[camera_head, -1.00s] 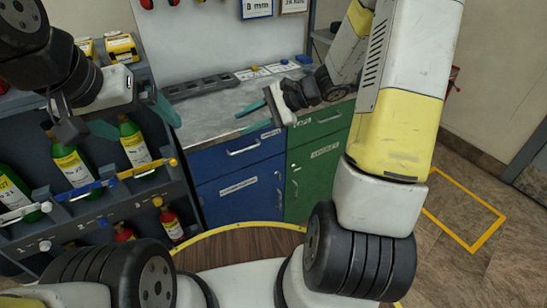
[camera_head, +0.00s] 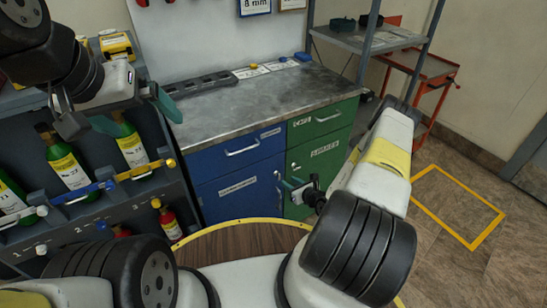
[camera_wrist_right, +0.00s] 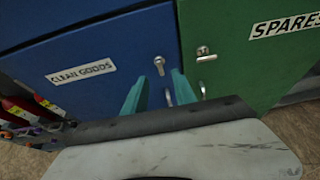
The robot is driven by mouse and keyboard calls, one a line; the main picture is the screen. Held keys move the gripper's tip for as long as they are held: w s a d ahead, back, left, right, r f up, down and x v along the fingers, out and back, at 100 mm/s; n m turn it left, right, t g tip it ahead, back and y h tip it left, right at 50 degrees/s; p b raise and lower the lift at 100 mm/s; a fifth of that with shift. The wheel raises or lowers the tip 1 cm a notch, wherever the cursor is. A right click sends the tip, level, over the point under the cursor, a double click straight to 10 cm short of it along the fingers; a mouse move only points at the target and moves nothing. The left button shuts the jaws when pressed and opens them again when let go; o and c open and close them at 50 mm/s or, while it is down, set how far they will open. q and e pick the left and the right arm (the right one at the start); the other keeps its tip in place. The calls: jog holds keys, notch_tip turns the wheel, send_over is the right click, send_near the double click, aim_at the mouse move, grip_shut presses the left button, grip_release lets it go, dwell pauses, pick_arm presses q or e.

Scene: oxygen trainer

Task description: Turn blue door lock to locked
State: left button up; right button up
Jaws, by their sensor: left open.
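The blue door (camera_head: 235,190) is the lower front of the blue cabinet and appears closed. It also shows in the right wrist view, labelled CLEAN GOODS (camera_wrist_right: 110,60). Its small metal lock (camera_wrist_right: 159,65) is near the door's right edge, with its lever pointing roughly up and down in that view. My right gripper (camera_head: 291,184) is in front of the cabinets, near the blue-green seam. In the right wrist view its teal fingers (camera_wrist_right: 158,92) are apart and empty, with the lock just beyond and between the tips. Contact cannot be seen. My left gripper (camera_head: 136,113) is open, by the bottle rack.
The green cabinet (camera_head: 325,140) adjoins on the right, with its own lock (camera_wrist_right: 205,54) and SPARES label. A door handle (camera_wrist_right: 168,97) shows between my right fingers. The grey worktop (camera_head: 240,105) is above. Bottles (camera_head: 65,165) stand in the left rack.

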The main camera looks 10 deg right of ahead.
jog(key=x, duration=0.7)
jog(key=shift+w, duration=0.25)
jog(key=shift+a, duration=0.1)
grip_shut()
